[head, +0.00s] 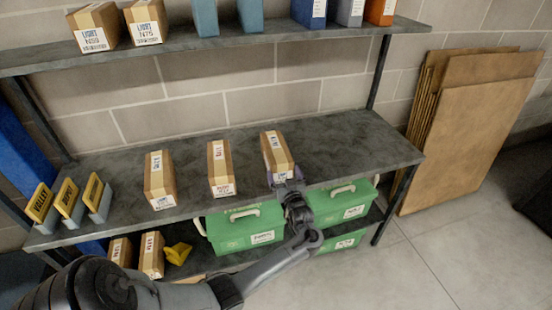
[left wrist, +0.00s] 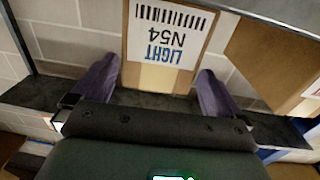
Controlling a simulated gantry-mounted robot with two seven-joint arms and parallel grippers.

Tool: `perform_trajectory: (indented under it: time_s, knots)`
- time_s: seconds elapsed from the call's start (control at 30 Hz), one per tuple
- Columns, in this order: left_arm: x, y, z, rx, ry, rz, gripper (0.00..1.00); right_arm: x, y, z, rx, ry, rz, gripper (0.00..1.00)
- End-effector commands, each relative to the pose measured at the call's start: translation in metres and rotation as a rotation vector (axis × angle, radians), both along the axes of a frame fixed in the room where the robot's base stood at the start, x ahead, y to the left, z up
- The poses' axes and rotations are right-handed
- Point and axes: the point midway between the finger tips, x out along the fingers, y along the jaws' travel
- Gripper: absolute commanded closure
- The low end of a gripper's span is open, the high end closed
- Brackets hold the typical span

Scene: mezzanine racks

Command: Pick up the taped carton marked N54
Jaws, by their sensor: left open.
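The taped carton marked N54 (head: 274,146) stands on the middle shelf, the rightmost of three cartons there. In the left wrist view the carton (left wrist: 160,78) shows its white label, reading LIGHT N54 upside down, with pale tape below. My left gripper (head: 286,180) is at the carton's front end, and hides the label in the head view. In the left wrist view its two purple fingers (left wrist: 158,68) are apart, one on either side of the carton's end. I cannot tell whether they touch it. My right gripper is not in view.
Two similar cartons (head: 160,178) (head: 220,167) stand to the left on the same shelf (head: 350,145). Yellow signs (head: 70,200) stand at its left end. Green cases (head: 240,230) and small cartons sit below. An upper shelf (head: 200,46) overhangs behind. The shelf's right end is clear.

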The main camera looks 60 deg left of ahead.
Motion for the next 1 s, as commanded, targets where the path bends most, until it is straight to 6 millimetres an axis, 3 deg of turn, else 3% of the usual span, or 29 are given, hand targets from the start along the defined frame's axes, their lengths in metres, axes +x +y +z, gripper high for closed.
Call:
perform_trajectory:
  time_s: [0.17, 0.43, 0.77, 1.0]
  knots:
    - [0.004, 0.014, -0.001, 0.000, -0.001, -0.001, 0.00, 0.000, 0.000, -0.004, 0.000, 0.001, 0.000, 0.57]
    - [0.005, 0.016, -0.001, -0.002, 0.001, -0.001, 0.00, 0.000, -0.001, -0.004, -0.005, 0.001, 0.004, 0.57]
    - [0.005, 0.016, -0.001, -0.002, 0.001, -0.001, 0.49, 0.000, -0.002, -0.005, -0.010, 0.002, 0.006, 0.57]
    - [0.005, 0.016, 0.001, 0.000, -0.002, -0.001, 0.49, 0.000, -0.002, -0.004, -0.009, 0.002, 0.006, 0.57]
